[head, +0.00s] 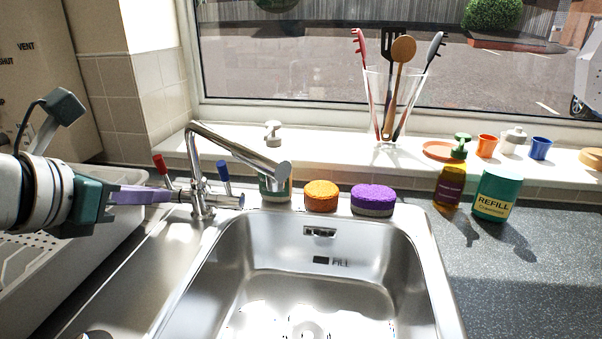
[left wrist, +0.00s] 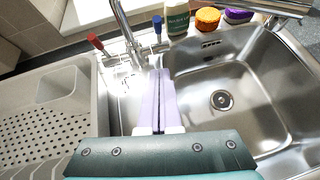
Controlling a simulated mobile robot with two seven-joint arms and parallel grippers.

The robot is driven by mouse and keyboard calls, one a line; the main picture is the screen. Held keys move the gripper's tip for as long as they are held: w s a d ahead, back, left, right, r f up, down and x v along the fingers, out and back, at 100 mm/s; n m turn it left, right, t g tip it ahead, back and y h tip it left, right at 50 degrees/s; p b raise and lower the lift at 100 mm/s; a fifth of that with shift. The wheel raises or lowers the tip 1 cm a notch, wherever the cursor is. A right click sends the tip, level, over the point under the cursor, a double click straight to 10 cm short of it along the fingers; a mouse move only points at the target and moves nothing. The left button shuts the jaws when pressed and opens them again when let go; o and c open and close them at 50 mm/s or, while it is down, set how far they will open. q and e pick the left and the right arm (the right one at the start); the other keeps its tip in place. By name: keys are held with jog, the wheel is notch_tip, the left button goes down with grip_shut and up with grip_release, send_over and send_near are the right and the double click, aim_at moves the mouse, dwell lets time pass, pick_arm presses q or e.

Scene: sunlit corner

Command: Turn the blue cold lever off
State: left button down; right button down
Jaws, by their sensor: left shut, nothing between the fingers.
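The blue lever (head: 223,171) stands nearly upright on the right of the chrome tap (head: 203,201). In the left wrist view the blue lever (left wrist: 157,23) is beyond the fingertips. The red lever (head: 160,164) is on the tap's left, tilted left; it also shows in the left wrist view (left wrist: 95,41). My left gripper (head: 172,195) comes in from the left with its lilac fingers shut and empty. Its tips are close to the tap body, left of and below the blue lever; I cannot tell whether they touch the tap. My right gripper is not in view.
The steel sink (head: 395,262) lies right of the tap, under its spout. A green-labelled pot (head: 275,190), an orange sponge (head: 321,196) and a purple sponge (head: 373,200) stand behind it. A draining rack (head: 45,275) is at left. A utensil glass (head: 377,110) stands on the sill.

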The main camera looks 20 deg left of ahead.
pick_arm(q)
jog(key=w+r+x, duration=0.1)
jog(key=r+x, duration=0.1)
jog(key=x, duration=1)
jog(key=shift+w+r+b, duration=0.2)
jog(key=shift+w+b, duration=0.25)
jog(key=shift+a, duration=0.1)
jog(key=shift+w+a+r+p, duration=0.1)
jog(key=shift+w+r+p, duration=0.15)
jog(key=shift+w+p, duration=0.2)
